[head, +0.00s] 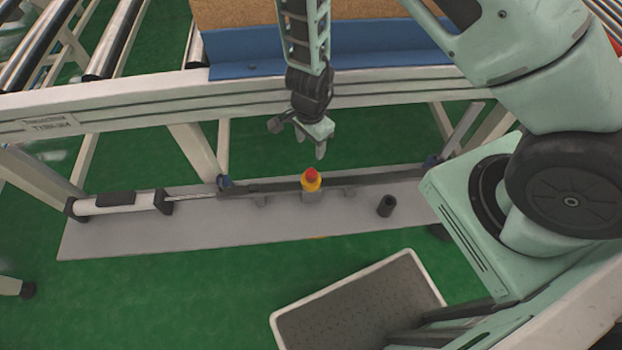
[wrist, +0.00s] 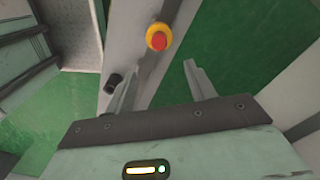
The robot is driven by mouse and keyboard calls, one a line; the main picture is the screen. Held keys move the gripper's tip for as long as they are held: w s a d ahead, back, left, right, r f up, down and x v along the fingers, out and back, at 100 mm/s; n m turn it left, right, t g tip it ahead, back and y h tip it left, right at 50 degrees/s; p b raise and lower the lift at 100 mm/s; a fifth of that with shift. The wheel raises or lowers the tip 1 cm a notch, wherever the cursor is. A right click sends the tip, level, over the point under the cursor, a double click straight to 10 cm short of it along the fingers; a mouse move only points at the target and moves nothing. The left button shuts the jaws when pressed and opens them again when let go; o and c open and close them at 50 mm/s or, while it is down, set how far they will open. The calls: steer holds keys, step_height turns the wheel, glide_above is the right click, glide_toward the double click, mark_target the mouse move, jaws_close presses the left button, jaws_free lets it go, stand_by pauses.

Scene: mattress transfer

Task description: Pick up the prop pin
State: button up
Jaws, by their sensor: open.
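A red-topped piece with a yellow collar, which looks like the prop pin (head: 312,180), stands upright on a grey mount at the middle of a dark bar. It also shows in the wrist view (wrist: 158,38), near the top and just beyond the fingertips. My gripper (head: 311,145) hangs above and slightly behind the pin in the head view, fingers pointing down. In the wrist view my gripper (wrist: 160,68) is open, with nothing between its fingers and the pin roughly in line with the gap. How the pin sits in its mount is hidden.
A short black hollow cylinder (head: 386,206) stands on the grey base plate (head: 120,238) right of the pin. The conveyor frame's white rail (head: 180,107) runs behind, below a blue-edged tray (head: 250,47). A white-rimmed grey tray (head: 300,314) lies at the front. Green floor surrounds the plate.

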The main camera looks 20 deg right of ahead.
mark_target(311, 171)
step_height(311, 171, down, 10)
steer(key=b, duration=0.5)
steer(key=shift+b, duration=0.35)
step_height(311, 171, down, 5)
steer(key=b, duration=0.3)
steer(key=shift+d+f, duration=0.1)
steer(key=shift+d, duration=0.05)
steer(key=c, duration=1.2)
